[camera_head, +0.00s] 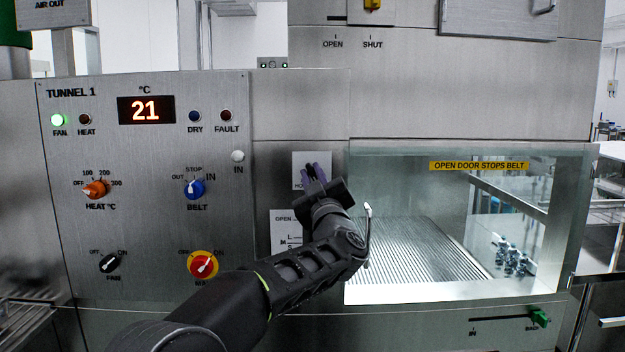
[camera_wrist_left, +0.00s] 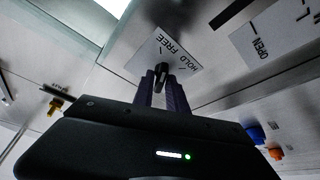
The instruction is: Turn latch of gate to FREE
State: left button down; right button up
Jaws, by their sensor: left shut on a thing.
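The gate's latch (camera_wrist_left: 161,73) is a small dark knob on a white plate (camera_wrist_left: 172,50) that reads HOLD and FREE in the left wrist view. In the head view the plate (camera_head: 299,163) sits on the steel panel left of the glass window, mostly behind my gripper. My left gripper (camera_head: 316,173) reaches it from below, and its purple fingers (camera_wrist_left: 162,85) are shut on the latch. The fingers hide part of the knob, so I cannot tell exactly which mark it points to. My right gripper is not in view.
A second plate (camera_head: 283,232) marked OPEN, L, M, S lies just below, partly behind my arm. A bent metal handle (camera_head: 367,236) stands close right of my wrist. The glass window (camera_head: 508,205) fills the right. The TUNNEL 1 panel (camera_head: 150,150) with several knobs is left.

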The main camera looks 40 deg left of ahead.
pick_arm(q)
jog(key=shift+n+g, duration=0.6)
jog(key=shift+n, duration=0.9)
jog(key=c, duration=1.5)
grip_release()
jog(key=b+v, duration=0.1)
jog(key=v, duration=0.6)
jog(key=shift+s+d+f+b, duration=0.15)
jog(key=shift+d+b, duration=0.2)
